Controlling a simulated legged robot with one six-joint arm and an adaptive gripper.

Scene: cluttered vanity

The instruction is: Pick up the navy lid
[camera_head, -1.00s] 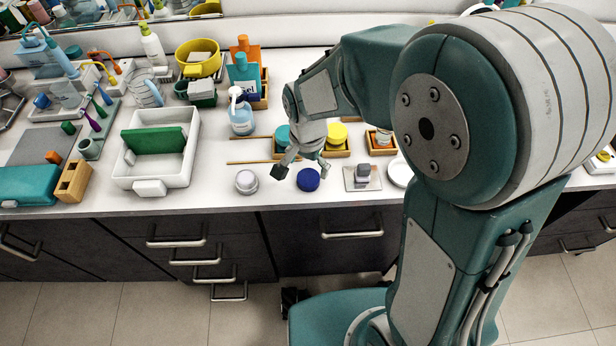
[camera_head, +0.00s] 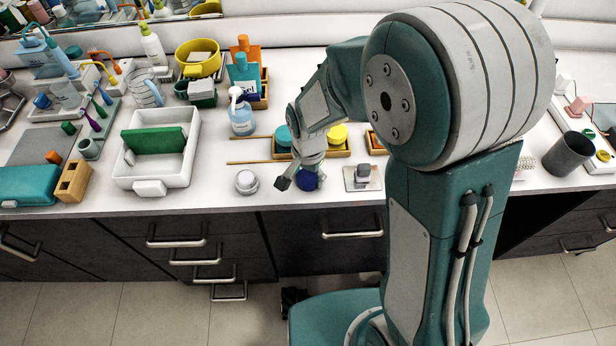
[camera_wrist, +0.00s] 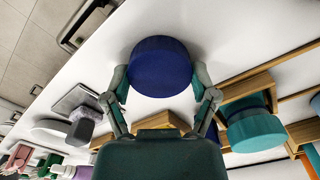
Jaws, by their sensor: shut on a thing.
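The navy lid (camera_wrist: 160,66) is a round, dark blue disc between my two fingers in the wrist view. My gripper (camera_wrist: 160,80) is shut on it, with one finger against each side. In the head view the navy lid (camera_head: 307,181) shows near the counter's front edge, partly hidden by my gripper (camera_head: 304,180). It appears to be at or very near the counter surface; I cannot tell whether it is lifted.
A white-and-grey jar (camera_head: 246,182) stands just left of the lid. A grey plate with a block (camera_head: 363,176) is to the right. A wooden tray (camera_head: 340,153) with teal and yellow lids lies behind. The white bin (camera_head: 122,178) is further left.

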